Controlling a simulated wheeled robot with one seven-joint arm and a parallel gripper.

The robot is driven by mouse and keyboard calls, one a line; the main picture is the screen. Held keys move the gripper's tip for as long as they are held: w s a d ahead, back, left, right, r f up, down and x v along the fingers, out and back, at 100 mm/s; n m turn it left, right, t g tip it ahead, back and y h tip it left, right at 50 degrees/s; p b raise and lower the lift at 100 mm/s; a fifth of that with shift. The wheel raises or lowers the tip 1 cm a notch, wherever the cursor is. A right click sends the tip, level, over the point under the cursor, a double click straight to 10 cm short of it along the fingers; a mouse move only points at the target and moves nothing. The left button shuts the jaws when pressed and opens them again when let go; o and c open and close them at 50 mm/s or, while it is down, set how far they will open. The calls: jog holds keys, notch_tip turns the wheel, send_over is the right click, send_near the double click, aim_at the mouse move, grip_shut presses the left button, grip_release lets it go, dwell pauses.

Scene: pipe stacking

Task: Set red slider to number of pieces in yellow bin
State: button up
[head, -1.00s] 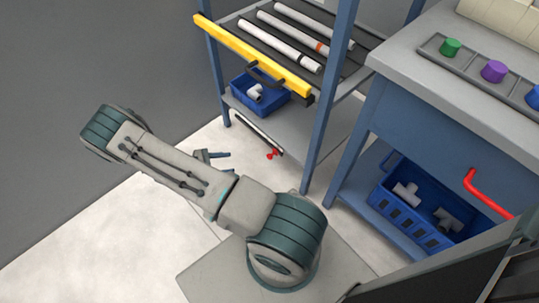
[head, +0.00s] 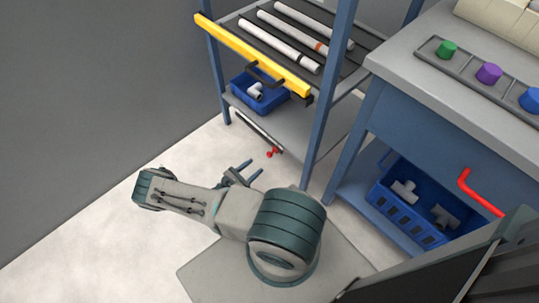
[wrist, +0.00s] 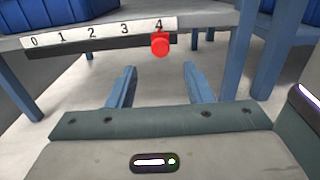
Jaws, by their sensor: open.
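The red slider knob (head: 271,153) sits at the right end of a numbered strip on the front edge of the low shelf. In the wrist view the knob (wrist: 160,45) is under the 4 of the scale (wrist: 92,32), which reads 0 to 4. My gripper (head: 248,172) is open and empty, in front of the shelf edge and apart from the knob. In the wrist view the knob shows between and beyond the fingertips (wrist: 156,68). No yellow bin shows. A blue bin (head: 270,104) on the low shelf, below a yellow bar, holds white pipe fitting pieces (head: 255,90).
The yellow bar (head: 252,55) fronts the upper shelf, which holds several white pipes (head: 280,45). Blue posts flank the low shelf. At right, a workbench (head: 430,80) has coloured knobs on top and another blue bin (head: 400,207) with fittings beneath. The floor at left is clear.

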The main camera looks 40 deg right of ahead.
aim_at(270, 155)
jog(key=d, duration=0.6)
jog(key=d+b, duration=0.1)
jog(key=d, duration=0.2)
jog(key=shift+w+d, duration=0.35)
